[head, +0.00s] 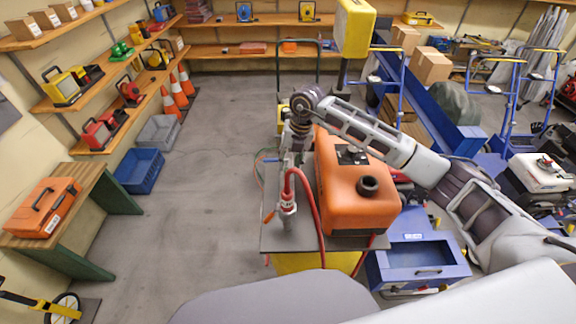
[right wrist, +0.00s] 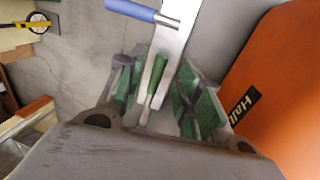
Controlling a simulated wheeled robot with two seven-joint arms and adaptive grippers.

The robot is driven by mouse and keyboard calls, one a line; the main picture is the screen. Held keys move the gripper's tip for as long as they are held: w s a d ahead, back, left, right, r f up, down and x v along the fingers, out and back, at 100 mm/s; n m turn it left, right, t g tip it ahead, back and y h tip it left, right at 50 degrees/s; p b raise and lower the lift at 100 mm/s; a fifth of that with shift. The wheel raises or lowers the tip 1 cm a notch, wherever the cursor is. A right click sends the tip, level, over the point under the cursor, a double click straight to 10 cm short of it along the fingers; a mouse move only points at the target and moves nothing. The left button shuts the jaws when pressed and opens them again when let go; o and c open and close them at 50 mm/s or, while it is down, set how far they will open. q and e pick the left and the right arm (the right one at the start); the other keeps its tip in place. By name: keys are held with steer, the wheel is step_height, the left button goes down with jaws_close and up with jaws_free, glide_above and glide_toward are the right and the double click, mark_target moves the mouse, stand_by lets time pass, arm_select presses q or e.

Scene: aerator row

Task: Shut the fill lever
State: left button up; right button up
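An orange tank machine (head: 352,190) with a black cap stands on a grey-topped stand, and a grey metal post (head: 289,225) with a red hose rises beside it. My right gripper (head: 287,165) is over the upper post. In the right wrist view, my right gripper (right wrist: 160,92) is open, with green-padded fingers on either side of a green-handled lever (right wrist: 155,80); contact is unclear. A blue-handled lever (right wrist: 130,10) lies beyond the fingers. An orange-handled lever (head: 269,215) is lower on the post. I cannot tell which is the fill lever. My left gripper is out of view.
The orange tank wall (right wrist: 285,110) stands close to the right of my right gripper. A red hose (head: 316,215) curves beside the post. A blue cart (head: 420,262) stands at right. The floor (head: 200,200) to the left is clear.

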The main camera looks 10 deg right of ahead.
steer(key=shift+a+f, duration=0.15)
steer(key=shift+f, duration=0.55)
steer(key=shift+a+f, duration=0.15)
steer(key=shift+f, duration=0.55)
jaws_close()
